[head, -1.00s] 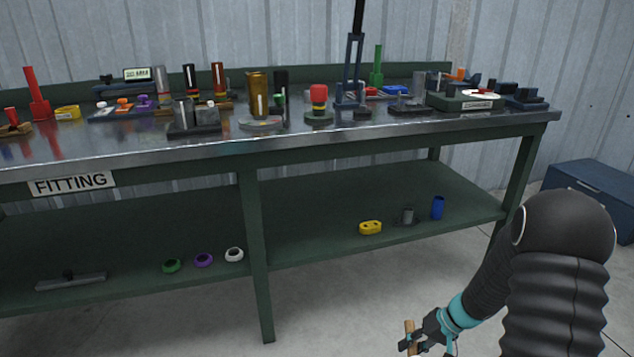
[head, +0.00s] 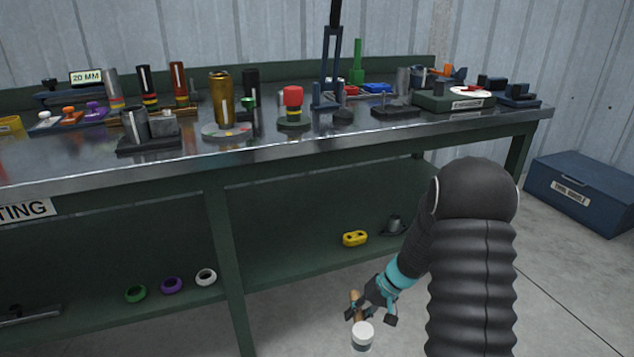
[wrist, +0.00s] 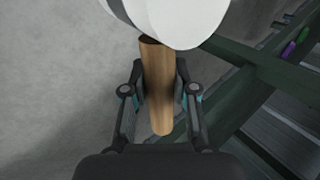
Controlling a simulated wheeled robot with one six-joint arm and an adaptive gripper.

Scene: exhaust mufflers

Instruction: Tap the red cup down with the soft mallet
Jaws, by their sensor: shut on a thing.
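My gripper (head: 367,303) is shut on the wooden handle of the soft mallet, low in front of the bench. The mallet's white head (head: 362,335) hangs below the gripper in the head view. In the wrist view the handle (wrist: 157,90) runs between the two fingers (wrist: 157,85), and the white head fills the top. The red cup (head: 293,96) sits on top of a stand with a dark and yellow band and a round green base (head: 294,122) on the bench top. The mallet is well below and apart from the cup.
The steel bench top (head: 260,150) is crowded: a gold cylinder (head: 221,98) stands left of the red cup, and a tall dark blue frame (head: 328,75) right of it. The lower shelf (head: 290,255) holds rings and a yellow part (head: 355,238). A blue tool chest (head: 585,190) stands at right.

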